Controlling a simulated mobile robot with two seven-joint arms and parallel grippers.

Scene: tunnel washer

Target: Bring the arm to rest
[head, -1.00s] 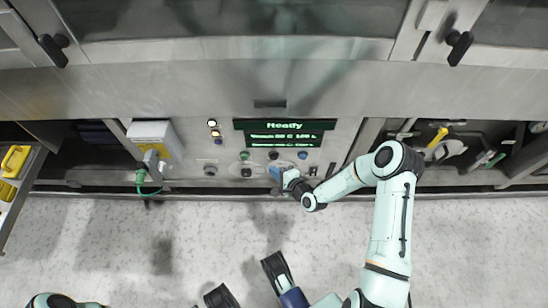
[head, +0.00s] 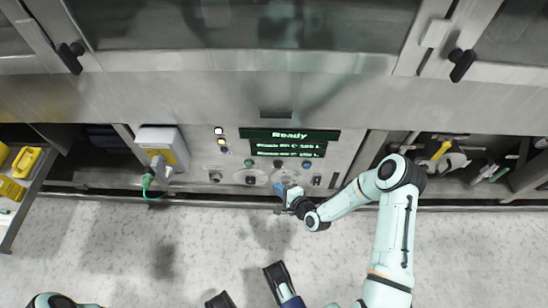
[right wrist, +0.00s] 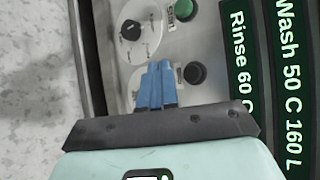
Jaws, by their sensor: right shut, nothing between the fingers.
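My right gripper (head: 281,190) is in front of the lower part of the washer's control panel (head: 205,160), below the display. In the right wrist view its blue fingertips (right wrist: 157,86) are together with nothing between them. Behind them are a white round dial with a black knob (right wrist: 131,30), a green button (right wrist: 183,10) and a dark button (right wrist: 194,73). I cannot tell the exact gap to the panel. The right arm is bent at the elbow. Only a piece of my left arm shows at the bottom left; its gripper is out of view.
The display (head: 290,136) reads "Ready". A grey-and-yellow box (head: 163,146) with a green cable (head: 147,182) is left of the panel. An open drawer with yellow items (head: 25,160) is at the far left. A tool recess (head: 465,155) is at right. The speckled floor (head: 120,250) is clear.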

